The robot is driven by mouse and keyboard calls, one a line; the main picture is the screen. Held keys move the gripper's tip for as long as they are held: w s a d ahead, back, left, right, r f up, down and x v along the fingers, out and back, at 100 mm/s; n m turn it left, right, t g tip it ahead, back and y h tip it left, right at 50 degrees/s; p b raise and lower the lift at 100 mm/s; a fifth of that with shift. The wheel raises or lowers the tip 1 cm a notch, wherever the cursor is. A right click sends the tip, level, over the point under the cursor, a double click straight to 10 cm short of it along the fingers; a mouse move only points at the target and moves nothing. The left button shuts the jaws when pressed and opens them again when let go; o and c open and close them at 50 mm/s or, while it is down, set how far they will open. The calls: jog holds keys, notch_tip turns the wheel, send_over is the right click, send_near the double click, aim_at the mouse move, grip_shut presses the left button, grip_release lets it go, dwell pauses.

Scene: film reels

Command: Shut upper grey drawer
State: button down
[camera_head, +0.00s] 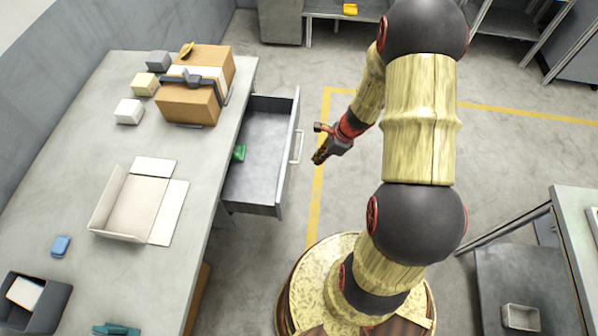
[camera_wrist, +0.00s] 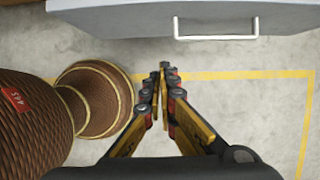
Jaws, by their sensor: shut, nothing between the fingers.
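The upper grey drawer (camera_head: 262,188) stands pulled out from under the table, with a green item (camera_head: 239,153) inside it. Its pale bar handle (camera_head: 297,147) is on the front panel, facing my arm. My gripper (camera_head: 317,160) is shut and empty, a little to the right of the handle and apart from it in the head view. In the wrist view the drawer front (camera_wrist: 150,20) and handle (camera_wrist: 215,29) are at the top, beyond the closed fingertips of my gripper (camera_wrist: 164,68). The wrist view does not show the inside of the drawer.
The table (camera_head: 75,190) holds a cardboard box (camera_head: 190,105), an open carton (camera_head: 130,205), small blocks and a dark bin (camera_head: 55,305). Floor with yellow lines lies right of the drawer. Another bench (camera_head: 575,215) stands at the far right.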

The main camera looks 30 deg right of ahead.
jog(key=w+a+f+b, duration=0.4)
jog(key=a+f, duration=0.2)
jog(key=f, duration=0.3)
jog(key=shift+w+a+b, duration=0.2)
jog(key=shift+w+b, duration=0.05)
jog(key=shift+b, duration=0.05)
jog(key=shift+f, duration=0.1)
jog(key=w+a+p, duration=0.4)
jog(key=w+a, duration=0.8)
jog(key=a, duration=0.4)
jog(key=shift+a+p, duration=0.35)
jog(key=shift+p, duration=0.05)
jog(key=shift+w, duration=0.1)
